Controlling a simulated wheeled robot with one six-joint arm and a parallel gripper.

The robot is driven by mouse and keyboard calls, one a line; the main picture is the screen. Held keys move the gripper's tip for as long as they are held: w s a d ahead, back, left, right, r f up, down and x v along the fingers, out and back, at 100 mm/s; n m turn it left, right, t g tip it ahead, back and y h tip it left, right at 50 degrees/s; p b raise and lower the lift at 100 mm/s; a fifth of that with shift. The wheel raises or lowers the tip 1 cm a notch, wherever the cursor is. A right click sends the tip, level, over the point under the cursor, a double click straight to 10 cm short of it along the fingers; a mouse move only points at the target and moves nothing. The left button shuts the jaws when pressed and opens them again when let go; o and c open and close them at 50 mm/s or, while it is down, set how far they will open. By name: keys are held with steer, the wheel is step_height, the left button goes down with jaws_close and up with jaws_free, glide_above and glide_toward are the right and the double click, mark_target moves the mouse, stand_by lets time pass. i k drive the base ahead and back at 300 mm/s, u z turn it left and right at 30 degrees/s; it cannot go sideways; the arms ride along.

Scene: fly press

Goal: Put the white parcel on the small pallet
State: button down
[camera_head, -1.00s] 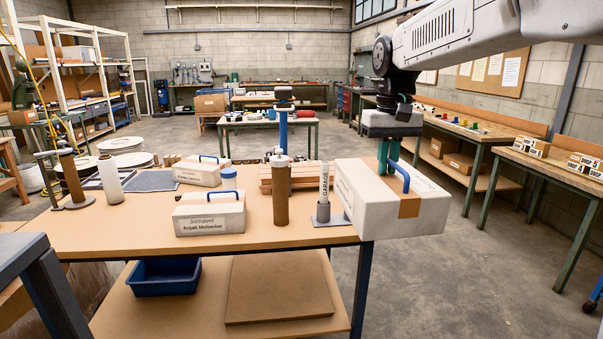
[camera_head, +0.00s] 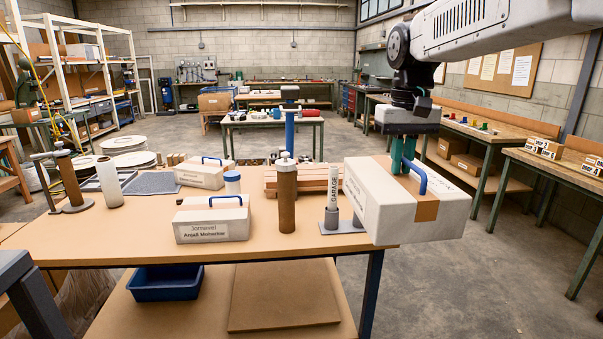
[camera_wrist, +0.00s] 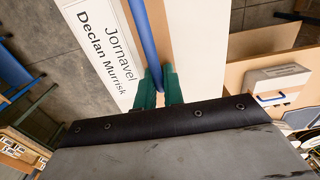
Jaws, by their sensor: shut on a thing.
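The held white parcel (camera_head: 388,205) is a box with a brown tape band and a blue handle (camera_head: 416,176). My gripper (camera_head: 404,160) is shut on that handle and holds the parcel at the table's right end, partly past its edge. In the wrist view, the green fingers (camera_wrist: 160,88) close on the handle (camera_wrist: 146,45); the parcel's label (camera_wrist: 92,45) reads "Jornavel Declan Murrisk". A low stack of reddish wooden slats (camera_head: 318,180) lies at the table's back; I cannot tell whether it is the small pallet. The parcel hides the table's corner behind it.
The table (camera_head: 270,249) also bears two white parcels, one in front (camera_head: 211,222) and one behind (camera_head: 200,176). A brown cylinder (camera_head: 287,203) and a tube on a grey stand (camera_head: 333,196) stand left of the held parcel. Open floor (camera_head: 490,270) lies to the right.

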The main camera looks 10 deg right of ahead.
mark_target(327, 172)
steer(key=z, duration=0.05)
steer(key=i, duration=1.8)
